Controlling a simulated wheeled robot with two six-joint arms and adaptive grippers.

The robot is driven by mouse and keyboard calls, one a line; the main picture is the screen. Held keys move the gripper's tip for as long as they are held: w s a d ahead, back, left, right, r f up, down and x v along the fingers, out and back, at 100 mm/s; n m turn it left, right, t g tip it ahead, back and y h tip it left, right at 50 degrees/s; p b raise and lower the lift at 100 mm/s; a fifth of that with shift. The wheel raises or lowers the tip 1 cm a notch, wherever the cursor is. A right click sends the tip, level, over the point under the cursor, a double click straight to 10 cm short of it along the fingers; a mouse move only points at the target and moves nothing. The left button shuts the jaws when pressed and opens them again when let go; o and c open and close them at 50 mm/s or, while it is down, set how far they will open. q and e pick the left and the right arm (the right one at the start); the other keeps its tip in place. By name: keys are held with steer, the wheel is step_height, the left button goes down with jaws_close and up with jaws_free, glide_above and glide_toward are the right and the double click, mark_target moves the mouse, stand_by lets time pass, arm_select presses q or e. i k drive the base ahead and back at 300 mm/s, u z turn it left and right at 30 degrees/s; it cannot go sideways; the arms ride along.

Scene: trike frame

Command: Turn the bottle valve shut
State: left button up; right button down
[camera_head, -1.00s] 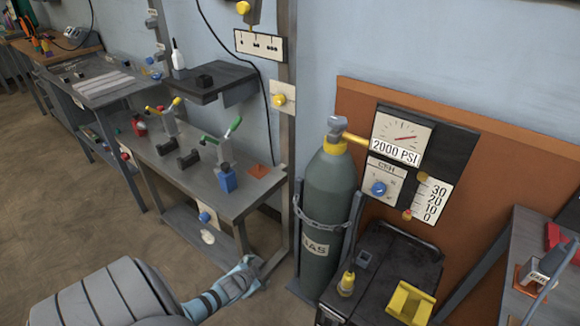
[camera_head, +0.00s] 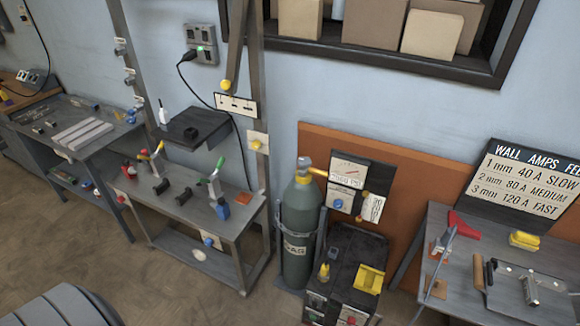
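The grey-green gas bottle (camera_head: 298,228) stands upright in a rack against the wall, with a chain around it. Its grey valve (camera_head: 304,166) sits on top, with a yellow fitting leading right to the regulator panel. The panel carries a pressure gauge (camera_head: 348,172), too small to read now, and a dial plate (camera_head: 342,199) below it. Neither gripper is in view. Only a grey ribbed part of my own body shows at the bottom left.
A black welder cart (camera_head: 345,262) with a yellow holder (camera_head: 369,279) stands right of the bottle. A metal table (camera_head: 222,212) with clamps stands to its left. Another table (camera_head: 437,222) is at the right, below a wall chart (camera_head: 524,180). Open floor lies in front.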

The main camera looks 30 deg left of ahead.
mark_target(303, 162)
steer(key=u, duration=1.25)
steer(key=i, duration=0.7)
steer(key=z, duration=0.5)
